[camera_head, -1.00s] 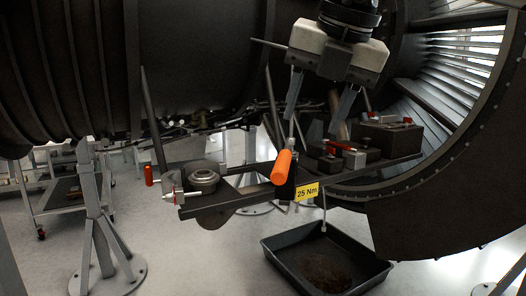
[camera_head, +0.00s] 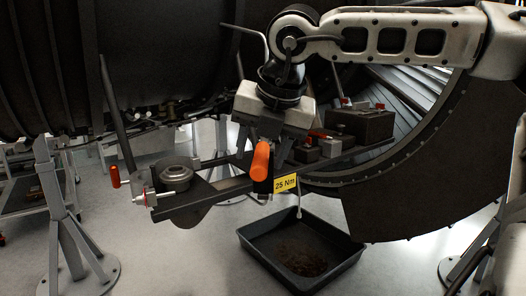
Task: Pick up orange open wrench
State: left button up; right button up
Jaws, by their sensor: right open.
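The orange wrench shows as a thick orange handle (camera_head: 260,160) near the middle of the head view, standing steeply tilted at the tool shelf, with a dark part below it. Its jaw end cannot be made out. My right gripper (camera_head: 264,146) points down right at the handle, its body just above it in the picture. Its fingers are spread and partly hidden behind the handle and by shadow. I cannot tell whether they touch it. My left gripper is out of view.
A yellow "25 Nm" tag (camera_head: 285,183) is beside the handle. The shelf (camera_head: 205,193) carries a round metal part (camera_head: 175,178) at left and dark boxes (camera_head: 360,124) at right. A black tray (camera_head: 345,256) lies on the floor below. The engine casing (camera_head: 160,60) stands behind.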

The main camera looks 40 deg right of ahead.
jog(key=x, duration=0.2)
jog(key=p+x, duration=0.1)
jog(key=x, duration=0.1)
jog(key=shift+d+r, duration=0.1)
jog(key=shift+d, duration=0.25)
jog(key=shift+w+f, duration=0.25)
jog(key=shift+f, duration=0.1)
jog(key=shift+r, duration=0.1)
grip_shut()
